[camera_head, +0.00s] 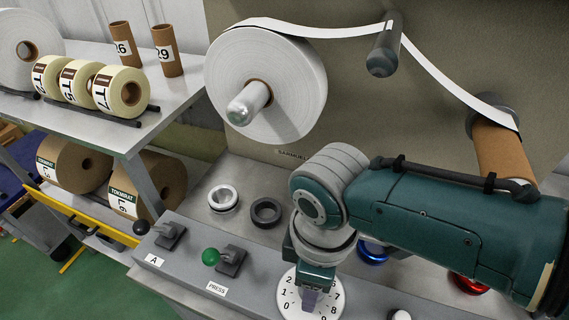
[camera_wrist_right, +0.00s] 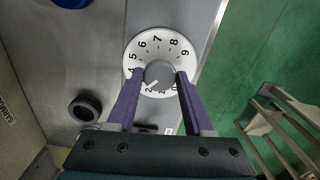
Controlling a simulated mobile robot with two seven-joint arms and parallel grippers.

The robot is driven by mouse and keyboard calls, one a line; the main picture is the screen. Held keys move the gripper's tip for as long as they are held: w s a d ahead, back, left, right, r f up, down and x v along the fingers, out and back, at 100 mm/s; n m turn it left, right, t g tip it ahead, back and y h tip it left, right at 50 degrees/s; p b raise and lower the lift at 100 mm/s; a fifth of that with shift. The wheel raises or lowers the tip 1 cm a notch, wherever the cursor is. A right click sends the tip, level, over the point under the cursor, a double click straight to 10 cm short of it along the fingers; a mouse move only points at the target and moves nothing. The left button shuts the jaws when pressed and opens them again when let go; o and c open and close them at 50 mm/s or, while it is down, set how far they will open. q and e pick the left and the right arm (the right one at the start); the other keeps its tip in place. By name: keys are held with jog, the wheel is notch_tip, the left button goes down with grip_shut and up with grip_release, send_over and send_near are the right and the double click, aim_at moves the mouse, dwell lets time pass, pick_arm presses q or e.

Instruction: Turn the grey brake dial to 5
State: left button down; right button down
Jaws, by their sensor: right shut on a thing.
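The brake dial is a round white plate with black numbers (camera_head: 291,302), set in the grey console; its plate also shows in the right wrist view (camera_wrist_right: 165,48). A grey knob (camera_wrist_right: 159,72) stands at its centre. My right gripper (camera_head: 311,298) comes down over the dial in the head view. In the wrist view its purple fingers (camera_wrist_right: 159,78) are on either side of the knob, shut on it. My left gripper is out of view.
Left of the dial are a green-knobbed lever (camera_head: 211,257) and a black-knobbed lever (camera_head: 141,228). Behind are a white ring (camera_head: 223,198), a dark ring (camera_head: 266,212), a blue knob (camera_head: 373,252) and a red knob (camera_head: 468,284). A white roll (camera_head: 290,75) hangs above.

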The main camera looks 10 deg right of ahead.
jog(key=m+p, duration=0.1)
jog(key=m, duration=0.2)
jog(key=shift+r+m, duration=0.1)
jog(key=shift+m, duration=0.3)
jog(key=m, duration=0.3)
jog(key=shift+m, duration=0.3)
jog(key=m+p, duration=0.1)
jog(key=m, duration=0.3)
jog(key=shift+m, duration=0.8)
jog(key=shift+c, duration=1.5)
grip_release()
